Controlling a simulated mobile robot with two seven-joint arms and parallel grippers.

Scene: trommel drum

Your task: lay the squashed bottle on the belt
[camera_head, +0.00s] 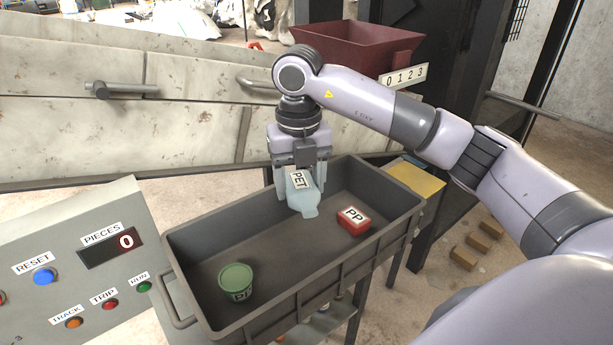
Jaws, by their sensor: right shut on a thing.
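The squashed bottle (300,198) is pale blue with a white PET label on it. My right gripper (301,185) points down and is shut on the bottle, one finger on each side of it. The bottle is at the back part of the dark grey tray (405,215); I cannot tell if it touches the tray floor. My left gripper is not in view. No belt can be made out clearly.
In the tray are a red block (352,222) labelled PP and a green tub (236,283). A control panel (75,265) with buttons and a PIECES display reading 0 stands at left. Behind are a long metal housing (190,125) and a dark red hopper (355,45).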

